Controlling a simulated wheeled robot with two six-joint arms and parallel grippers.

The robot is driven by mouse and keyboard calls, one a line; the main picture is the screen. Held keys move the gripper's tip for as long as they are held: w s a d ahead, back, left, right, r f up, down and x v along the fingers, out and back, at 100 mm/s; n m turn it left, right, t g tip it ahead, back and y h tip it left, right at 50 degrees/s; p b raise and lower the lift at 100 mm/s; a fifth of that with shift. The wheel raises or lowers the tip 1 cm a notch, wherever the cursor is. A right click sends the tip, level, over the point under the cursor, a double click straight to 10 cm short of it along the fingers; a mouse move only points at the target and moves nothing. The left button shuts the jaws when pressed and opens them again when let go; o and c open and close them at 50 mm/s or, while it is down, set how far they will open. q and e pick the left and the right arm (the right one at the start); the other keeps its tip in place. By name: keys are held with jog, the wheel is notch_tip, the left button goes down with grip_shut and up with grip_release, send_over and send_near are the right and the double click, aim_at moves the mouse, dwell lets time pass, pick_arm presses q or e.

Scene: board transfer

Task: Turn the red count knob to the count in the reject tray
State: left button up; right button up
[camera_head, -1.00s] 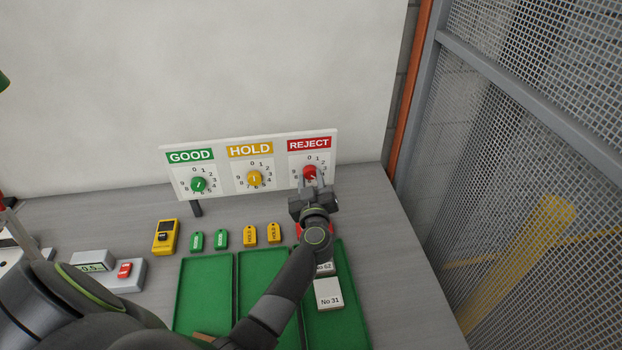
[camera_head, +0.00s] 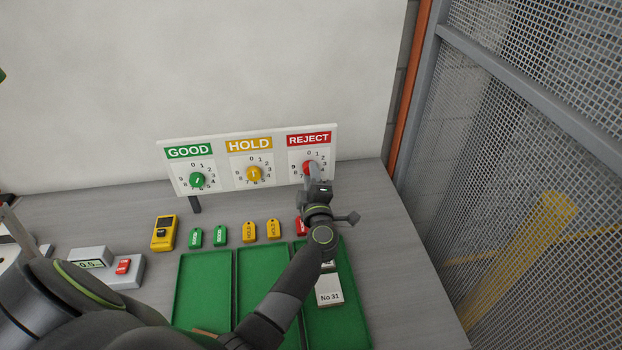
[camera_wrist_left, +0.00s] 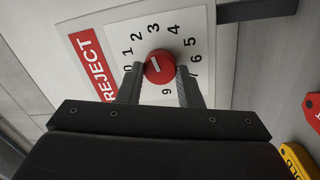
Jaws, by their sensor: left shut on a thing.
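The red count knob (camera_head: 308,167) is under the REJECT label on the upright panel. It also shows in the left wrist view (camera_wrist_left: 159,67), ringed by printed numbers, with a short white mark on its face. My left gripper (camera_wrist_left: 158,74) is shut on the knob, one finger on each side; in the head view the gripper (camera_head: 312,172) partly covers the dial. I cannot tell exactly which number the mark points to. The right-hand green tray (camera_head: 350,325) holds a white piece marked No 31 (camera_head: 329,291) and another piece behind it, mostly hidden by my arm.
A green knob (camera_head: 197,180) and a yellow knob (camera_head: 254,174) sit on the same panel. Coloured tags, including a yellow one (camera_head: 249,232), lie before it. A yellow handheld device (camera_head: 164,233) and a scale (camera_head: 123,270) are at left. A mesh fence (camera_head: 540,130) stands at right.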

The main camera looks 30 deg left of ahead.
pick_arm(q)
jog(key=shift+r+n+y+b, duration=0.1)
jog(key=shift+n+y+b, duration=0.35)
jog(key=shift+n, duration=1.45)
jog(key=o, duration=1)
jog(key=shift+w, duration=0.1)
